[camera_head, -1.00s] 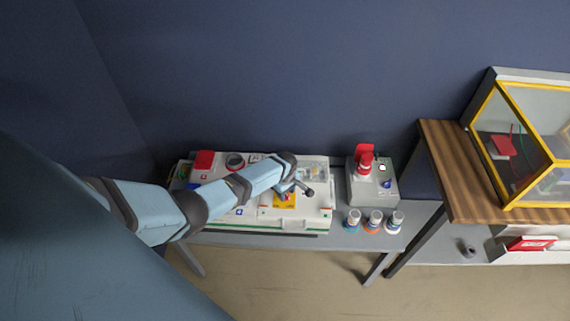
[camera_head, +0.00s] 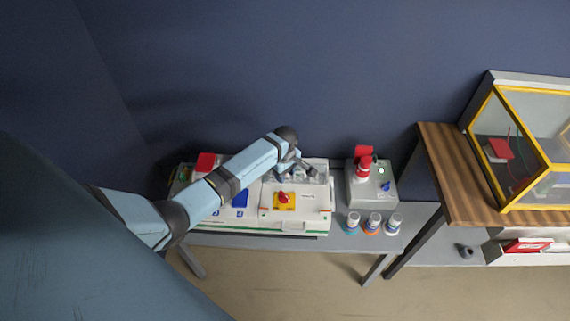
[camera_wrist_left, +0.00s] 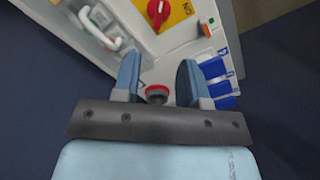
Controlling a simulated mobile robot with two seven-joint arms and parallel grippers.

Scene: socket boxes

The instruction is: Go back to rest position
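My left gripper (camera_head: 297,173) is above the white socket box panel (camera_head: 310,217) on the grey table, near its right back part. In the left wrist view the gripper (camera_wrist_left: 158,80) has its two blue fingers apart with nothing held between them. A red knob on a yellow plate (camera_head: 292,206) sits on the panel in front of the gripper. It shows in the left wrist view with "ON" lettering (camera_wrist_left: 186,9). A red-rimmed round part (camera_wrist_left: 157,92) appears between the fingers, farther down. My right gripper is not in view.
A grey box (camera_head: 371,190) with a red part on top stands right of the panel. Several small bottles (camera_head: 373,222) stand before it. A wooden table (camera_head: 440,165) with a yellow-framed case (camera_head: 500,150) is at right. Blue wall behind; open air above the panel.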

